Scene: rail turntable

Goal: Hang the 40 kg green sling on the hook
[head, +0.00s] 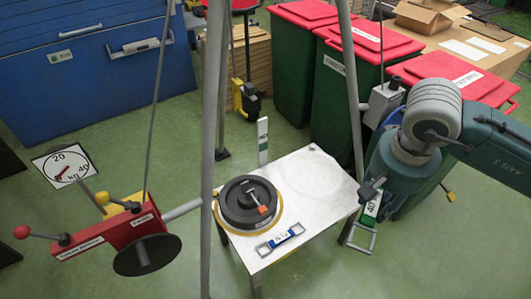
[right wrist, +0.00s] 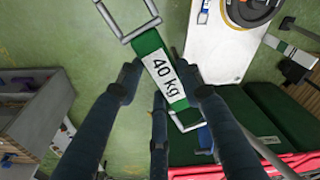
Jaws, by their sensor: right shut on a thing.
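The green sling (head: 371,208) has a white label reading 40 and a metal loop at each end. In the right wrist view the sling (right wrist: 162,75) lies between the fingers, its label reading 40 kg. My right gripper (head: 371,190) is shut on it, beside the right edge of the white table. In the wrist view the gripper (right wrist: 165,88) has fingers on both sides of the label. A yellow and black fitting (head: 247,97) is behind the table; I cannot tell whether it is the hook. My left gripper is not in view.
The white table (head: 318,178) carries a black round weight (head: 247,203) and a blue labelled sling (head: 280,241). Grey poles rise around it. A red winch (head: 108,236) and a dial (head: 62,166) are left. Red-lidded green bins (head: 355,100) stand behind.

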